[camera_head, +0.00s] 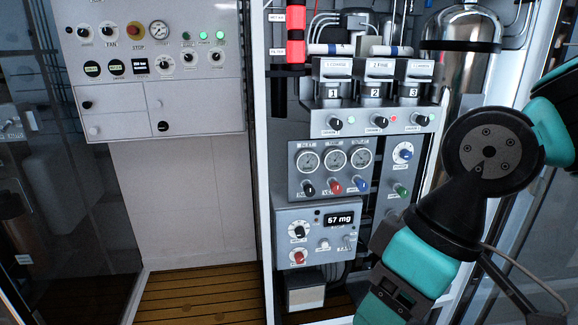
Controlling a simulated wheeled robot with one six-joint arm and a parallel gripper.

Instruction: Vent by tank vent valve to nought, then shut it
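A grey panel (292,165) in the open cabinet carries three round gauges, with a black knob (308,190), a red knob (335,186) and a blue knob (361,185) below them. To their right are a blue knob (404,154) and a green knob (400,190). The labels are too small to read, so I cannot tell which knob is the tank vent valve. The gauge needles are too small to read. A shiny metal tank (462,75) stands at the upper right. My arm crosses the right side; my gripper is not in view.
A lower grey box (280,220) has a display (339,219) reading "57 mg", a dial and a red knob (299,257). Above are three numbered units (376,93). A white control panel (150,70) hangs at left. My arm hides part of the cabinet's right side.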

